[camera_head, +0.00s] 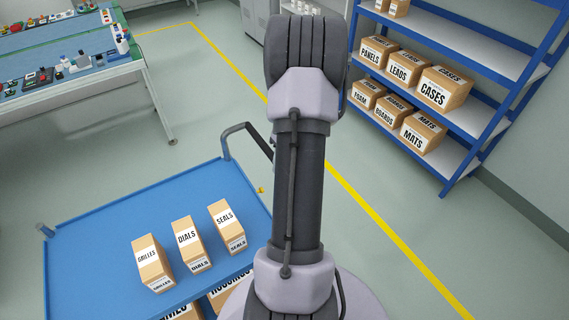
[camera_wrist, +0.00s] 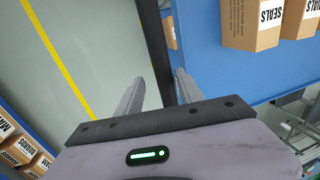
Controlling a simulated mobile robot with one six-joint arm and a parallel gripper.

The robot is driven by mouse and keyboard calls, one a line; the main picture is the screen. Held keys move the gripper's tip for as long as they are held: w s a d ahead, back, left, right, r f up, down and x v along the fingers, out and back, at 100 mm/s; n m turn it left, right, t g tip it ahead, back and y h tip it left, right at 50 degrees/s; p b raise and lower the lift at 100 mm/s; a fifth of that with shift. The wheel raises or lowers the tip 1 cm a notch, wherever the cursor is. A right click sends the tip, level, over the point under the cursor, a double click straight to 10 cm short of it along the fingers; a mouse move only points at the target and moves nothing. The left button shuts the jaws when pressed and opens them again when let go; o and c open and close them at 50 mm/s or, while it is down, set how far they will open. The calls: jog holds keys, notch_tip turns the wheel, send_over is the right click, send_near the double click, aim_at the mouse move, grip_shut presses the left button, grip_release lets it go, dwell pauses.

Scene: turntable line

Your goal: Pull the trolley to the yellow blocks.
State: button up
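The trolley (camera_head: 100,262) has a blue deck, at the lower left of the head view; its deck also shows in the wrist view (camera_wrist: 215,70). It carries cartons marked GRILLES (camera_head: 151,264), DIALS (camera_head: 190,245) and SEALS (camera_head: 226,227), with more cartons below. My arm hides my gripper in the head view. In the wrist view the handle bar (camera_wrist: 152,35) runs between the two fingers of my gripper (camera_wrist: 158,78); whether they touch it is unclear. The yellow blocks are not visible in either view.
A yellow floor line (camera_head: 375,217) runs diagonally beyond the trolley across open floor. A blue shelf rack (camera_head: 487,122) with several cartons stands at right. A workbench (camera_head: 85,80) with small parts stands at upper left.

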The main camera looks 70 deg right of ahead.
jog(key=shift+w+a, duration=0.1)
notch_tip(320, 180, up, 17)
jog(key=s+d+p, duration=0.2)
jog(key=p, duration=0.3)
jog(key=shift+d+p, duration=0.35)
